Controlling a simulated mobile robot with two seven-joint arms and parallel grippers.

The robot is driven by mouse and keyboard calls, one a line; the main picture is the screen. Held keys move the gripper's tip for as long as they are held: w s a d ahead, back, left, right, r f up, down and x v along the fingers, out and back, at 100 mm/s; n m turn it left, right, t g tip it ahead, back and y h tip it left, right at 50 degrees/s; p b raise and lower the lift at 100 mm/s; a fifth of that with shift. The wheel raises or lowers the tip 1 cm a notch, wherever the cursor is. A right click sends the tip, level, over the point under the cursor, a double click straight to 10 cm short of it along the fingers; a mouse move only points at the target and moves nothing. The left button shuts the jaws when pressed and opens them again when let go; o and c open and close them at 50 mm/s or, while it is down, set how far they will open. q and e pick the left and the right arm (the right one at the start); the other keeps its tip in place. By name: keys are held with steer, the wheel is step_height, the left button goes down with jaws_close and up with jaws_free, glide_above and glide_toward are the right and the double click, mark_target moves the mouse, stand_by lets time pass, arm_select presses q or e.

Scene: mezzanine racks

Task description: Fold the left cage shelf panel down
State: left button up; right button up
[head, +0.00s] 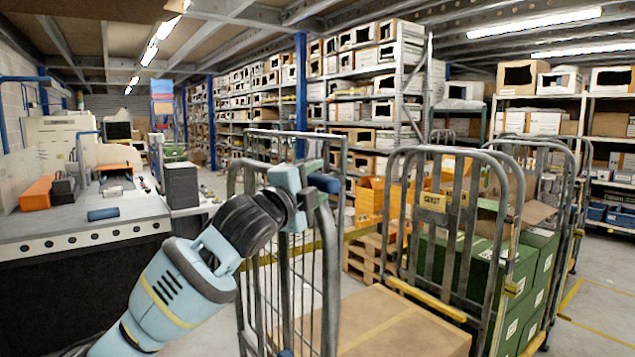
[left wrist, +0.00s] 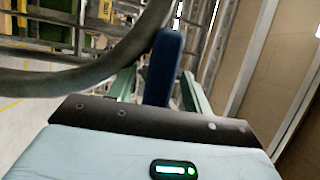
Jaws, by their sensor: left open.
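The left cage (head: 330,270) is a grey tubular roll cage in the middle of the head view. Its barred panel stands upright; which bars are the shelf panel and which the cage side, I cannot tell clearly. A dark blue grip (head: 325,183) sits near the top of this frame. My left gripper (head: 308,182) is open at the top of the frame, beside the grip. In the left wrist view the blue grip (left wrist: 162,65) stands between the two spread fingers, with a dark curved tube close on the left. Contact is not visible. My right gripper is not in view.
A large cardboard box (head: 390,325) lies low beside the left cage. A second cage (head: 420,240) with a yellow label and green boxes (head: 530,280) stands on the right. A workbench (head: 75,225) is at left. Racks of cartons (head: 340,80) fill the back.

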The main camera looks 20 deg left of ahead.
arm_select(q)
steer(key=shift+w+d, duration=0.15)
steer(key=shift+w, duration=0.3)
steer(key=shift+r, duration=0.1)
jaws_close()
steer(key=shift+w+r, duration=0.1)
